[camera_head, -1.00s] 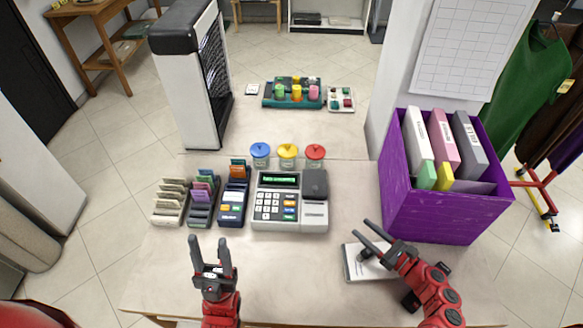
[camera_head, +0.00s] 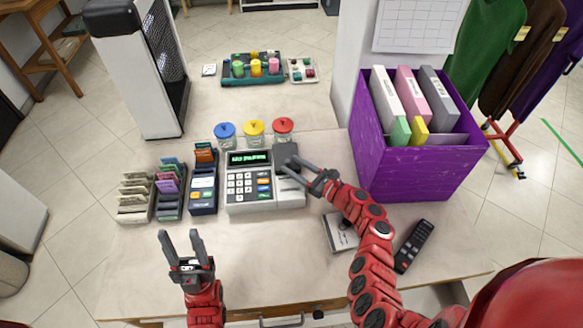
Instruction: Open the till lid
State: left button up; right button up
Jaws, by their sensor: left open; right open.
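The till (camera_head: 248,187) is a light grey machine with a keypad and a green-lit display, in the middle of the counter. Its dark grey lid (camera_head: 286,152) is at the till's upper right and looks closed. My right gripper (camera_head: 288,170) is open, its fingertips at the front edge of the lid; I cannot tell whether they touch it. The fingers hide part of the lid and the till's right side. My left gripper (camera_head: 180,242) is open and empty above the counter, in front of the card racks and apart from the till.
Card racks (camera_head: 170,203) stand close to the till's left. Jars with blue, yellow and red lids (camera_head: 254,134) stand behind it. A purple box (camera_head: 420,173) of binders is at the right. A white pad (camera_head: 340,236) and a black remote (camera_head: 414,245) lie at front right.

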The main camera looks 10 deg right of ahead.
jog(key=shift+w+a, duration=0.5)
jog(key=shift+w, duration=0.05)
grip_shut()
dwell(1.1)
